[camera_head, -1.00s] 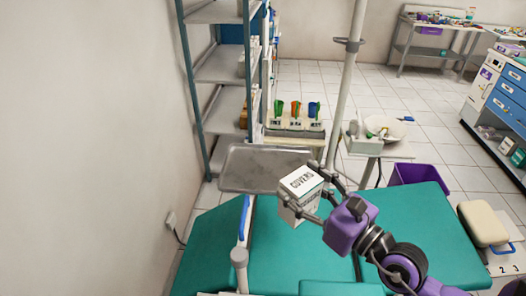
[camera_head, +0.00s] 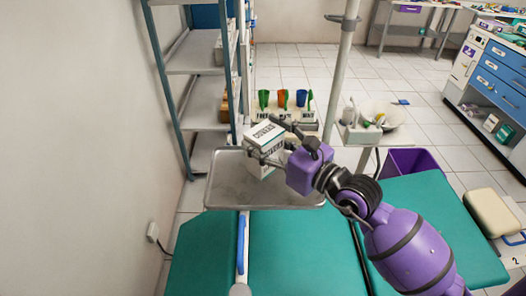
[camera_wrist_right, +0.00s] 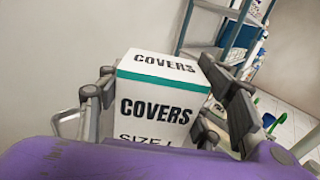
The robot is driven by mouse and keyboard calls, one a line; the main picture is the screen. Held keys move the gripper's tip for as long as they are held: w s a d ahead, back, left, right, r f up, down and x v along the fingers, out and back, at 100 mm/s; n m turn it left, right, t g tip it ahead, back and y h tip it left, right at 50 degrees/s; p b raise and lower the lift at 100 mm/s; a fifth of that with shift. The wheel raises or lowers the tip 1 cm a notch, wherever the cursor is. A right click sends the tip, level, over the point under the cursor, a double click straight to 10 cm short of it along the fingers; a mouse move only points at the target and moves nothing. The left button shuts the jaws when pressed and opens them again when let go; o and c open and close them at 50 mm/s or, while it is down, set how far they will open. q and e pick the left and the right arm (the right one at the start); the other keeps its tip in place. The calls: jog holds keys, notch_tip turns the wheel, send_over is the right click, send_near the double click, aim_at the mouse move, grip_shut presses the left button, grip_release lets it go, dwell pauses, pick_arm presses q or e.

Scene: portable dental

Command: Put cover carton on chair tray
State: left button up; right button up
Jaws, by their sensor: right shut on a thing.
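The cover carton (camera_head: 262,138), a white box with a teal band and "COVERS" lettering, is held by my right gripper (camera_head: 274,147). In the right wrist view the carton (camera_wrist_right: 160,105) sits between the two fingers of the gripper (camera_wrist_right: 165,110), one on each side. The chair tray (camera_head: 225,190) is a grey metal tray with a raised rim, beside the teal dental chair (camera_head: 300,245). The carton appears over the tray's upper right part in the head view; whether it touches the tray cannot be told. My left gripper is not in view.
A metal shelf rack (camera_head: 190,65) stands behind the tray at left. Coloured cups (camera_head: 283,99) stand in a labelled holder behind the carton. A white pole (camera_head: 340,60), a basin (camera_head: 382,115) and a purple bin (camera_head: 413,163) are to the right. The tray's left part is bare.

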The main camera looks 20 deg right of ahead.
jog(key=shift+w+d+f, duration=0.1)
jog(key=shift+w+f, duration=0.35)
jog(key=shift+f, duration=0.1)
jog(key=f, duration=0.3)
jog(key=shift+w+f, duration=0.2)
jog(key=shift+w, duration=0.2)
jog(key=shift+f+b, duration=0.2)
jog(key=shift+b, duration=0.1)
jog(key=shift+s, duration=0.1)
jog(key=shift+f, duration=0.1)
jog(key=o, duration=1.2)
